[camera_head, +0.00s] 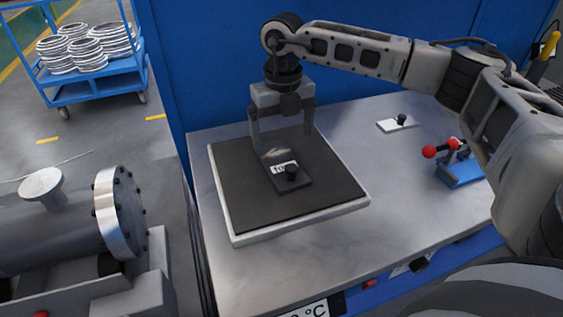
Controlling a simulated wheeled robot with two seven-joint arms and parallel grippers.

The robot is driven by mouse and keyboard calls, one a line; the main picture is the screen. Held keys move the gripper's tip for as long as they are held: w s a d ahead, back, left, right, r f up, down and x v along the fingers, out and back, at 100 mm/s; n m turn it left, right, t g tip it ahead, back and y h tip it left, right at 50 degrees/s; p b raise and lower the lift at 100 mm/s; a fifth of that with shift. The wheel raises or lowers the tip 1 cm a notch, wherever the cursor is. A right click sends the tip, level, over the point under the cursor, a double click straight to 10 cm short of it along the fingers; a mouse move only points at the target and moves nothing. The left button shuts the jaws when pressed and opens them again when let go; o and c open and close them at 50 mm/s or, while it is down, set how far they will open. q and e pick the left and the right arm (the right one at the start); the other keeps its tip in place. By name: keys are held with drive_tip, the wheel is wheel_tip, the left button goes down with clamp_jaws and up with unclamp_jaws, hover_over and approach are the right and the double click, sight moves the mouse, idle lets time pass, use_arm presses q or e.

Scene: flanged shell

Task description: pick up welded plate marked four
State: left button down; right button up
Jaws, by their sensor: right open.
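A small dark plate (294,184) with a black knob and a white marking lies on the black mat of a square pad on the metal table. The marking is too small to read for sure. My right gripper (283,145) points down over the far end of this plate, its two fingers apart and nothing seen held between them. I cannot tell whether the fingers touch the plate or the mat. A light plate (397,123) with a black knob lies further back on the table. My left gripper is not in view.
The square pad (236,205) has a pale rim. A blue device (461,170) with red balls stands at the table's right. A grey flanged shell (110,215) is at the left. A blue cart (97,83) with ringed parts stands behind. The table's front right is clear.

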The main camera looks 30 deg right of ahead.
sight(281, 162)
wheel_tip(281, 162, down, 7)
drive_tip(key=shift+a+f+p, duration=0.15)
drive_tip(key=shift+p, duration=0.4)
drive_tip(key=c, duration=1.7)
drive_tip(key=shift+w+r, duration=0.1)
drive_tip(key=shift+r, duration=0.1)
clamp_jaws()
